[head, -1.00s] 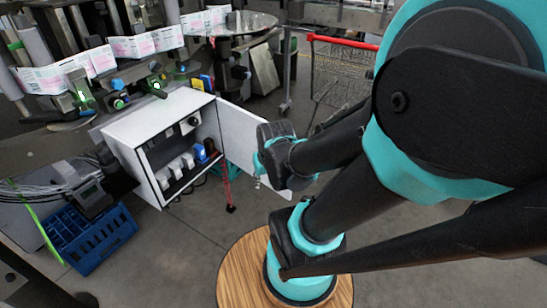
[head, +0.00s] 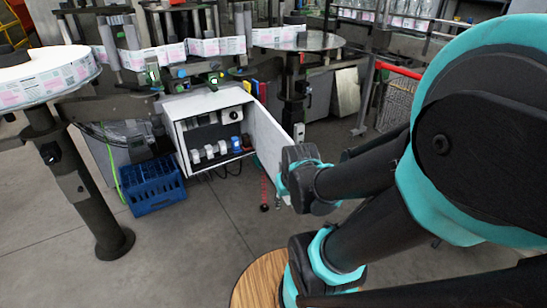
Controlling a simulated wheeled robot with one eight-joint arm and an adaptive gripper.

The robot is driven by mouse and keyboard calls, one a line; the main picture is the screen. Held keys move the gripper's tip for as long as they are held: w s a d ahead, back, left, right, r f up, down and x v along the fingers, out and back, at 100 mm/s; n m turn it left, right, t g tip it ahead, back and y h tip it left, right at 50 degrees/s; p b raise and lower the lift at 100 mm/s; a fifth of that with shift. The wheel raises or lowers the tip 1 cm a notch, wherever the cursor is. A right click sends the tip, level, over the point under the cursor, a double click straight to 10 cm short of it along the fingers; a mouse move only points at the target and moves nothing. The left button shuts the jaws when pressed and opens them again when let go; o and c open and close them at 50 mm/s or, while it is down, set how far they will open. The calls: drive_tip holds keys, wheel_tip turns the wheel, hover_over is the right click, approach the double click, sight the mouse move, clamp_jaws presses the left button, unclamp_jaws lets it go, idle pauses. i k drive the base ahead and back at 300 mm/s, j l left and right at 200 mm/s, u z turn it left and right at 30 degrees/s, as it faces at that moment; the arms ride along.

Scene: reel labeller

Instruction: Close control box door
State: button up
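The white control box (head: 207,93) stands in the middle of the head view with its front open. Several white, blue and red components show inside. Its white door (head: 266,135) is swung wide open to the right, hinged on the box's right edge. My arm reaches in from the right, and its end section (head: 308,178) overlaps the door's outer lower right part in the picture. The fingertips of my gripper cannot be made out, so I cannot tell whether it touches the door or whether it is open or shut.
A blue crate (head: 153,186) stands on the floor left of the box. A dark post with a round base carries a label reel (head: 45,78) at the left. A round metal table (head: 298,40) is behind the door, and a cart (head: 398,100) is at the back right.

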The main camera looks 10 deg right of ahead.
sight(271, 138)
drive_tip(key=l+u, duration=0.35)
drive_tip(key=l, duration=0.4)
drive_tip(key=l+u, duration=0.3)
drive_tip(key=l, duration=0.45)
drive_tip(key=i+l+u, duration=0.15)
drive_tip(key=l, duration=0.2)
drive_tip(key=i+l+u, duration=0.15)
drive_tip(key=l, duration=0.2)
drive_tip(key=i+l+u, duration=0.15)
drive_tip(key=l, duration=0.2)
drive_tip(key=k+u, duration=0.1)
drive_tip(key=k, duration=1)
